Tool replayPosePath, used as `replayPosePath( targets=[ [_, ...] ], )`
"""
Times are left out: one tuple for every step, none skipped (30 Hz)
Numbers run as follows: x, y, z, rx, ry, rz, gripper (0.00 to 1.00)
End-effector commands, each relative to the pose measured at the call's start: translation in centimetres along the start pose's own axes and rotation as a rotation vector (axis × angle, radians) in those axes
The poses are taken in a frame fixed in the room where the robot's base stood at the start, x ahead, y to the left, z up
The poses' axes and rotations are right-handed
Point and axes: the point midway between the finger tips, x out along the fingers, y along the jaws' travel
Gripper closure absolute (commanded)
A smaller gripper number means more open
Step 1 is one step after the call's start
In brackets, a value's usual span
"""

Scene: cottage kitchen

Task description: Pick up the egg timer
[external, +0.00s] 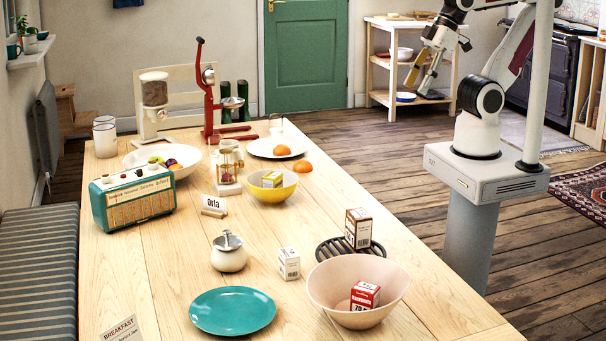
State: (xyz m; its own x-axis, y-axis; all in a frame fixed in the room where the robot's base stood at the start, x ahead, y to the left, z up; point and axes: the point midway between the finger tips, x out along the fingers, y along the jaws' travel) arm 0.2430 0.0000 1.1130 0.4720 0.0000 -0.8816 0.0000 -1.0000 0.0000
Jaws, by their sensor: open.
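What looks like the egg timer (228,168) is a small sand-glass in a pale wooden frame. It stands upright on the table (162,262), just left of the yellow bowl (260,192). A clear glass vessel is close behind it and partly overlaps it in the picture. My gripper (417,84) is open and empty at the upper right. It hangs in the air, pointing down, well away from the timer and beyond the table's right side.
A teal radio (132,200) and a white fruit bowl (187,170) are left of the timer. A name card reading Orla (212,202) is in front. Behind are a red lever press (207,100) and a plate (261,150) with an orange. Bare wood shows around the front-left table.

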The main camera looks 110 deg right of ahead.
Motion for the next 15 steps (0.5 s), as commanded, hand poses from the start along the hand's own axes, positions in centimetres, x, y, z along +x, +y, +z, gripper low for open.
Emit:
replayPosePath(
  targets=[
    [0.0,0.0,0.0,0.0,0.0,0.0,0.53],
    [0.0,0.0,0.0,0.0,0.0,0.0,0.53],
    [0.0,0.0,0.0,0.0,0.0,0.0,0.53],
    [0.0,0.0,0.0,0.0,0.0,0.0,0.53],
    [0.0,0.0,0.0,0.0,0.0,0.0,0.53],
    [0.0,0.0,0.0,0.0,0.0,0.0,0.53],
    [0.0,0.0,0.0,0.0,0.0,0.0,0.53],
    [0.0,0.0,0.0,0.0,0.0,0.0,0.53],
    [0.0,0.0,0.0,0.0,0.0,0.0,0.53],
    [0.0,0.0,-0.1,0.0,0.001,0.0,0.53],
    [0.1,0.0,-0.2,0.001,0.002,0.001,0.53],
    [0.1,0.1,-0.3,0.002,0.003,0.002,0.53],
    [0.2,0.1,-0.5,0.003,0.005,0.003,0.53],
    [0.3,0.2,-0.7,0.004,0.007,0.004,0.53],
    [0.4,0.2,-1.1,0.006,0.011,0.006,0.53]
  ],
)
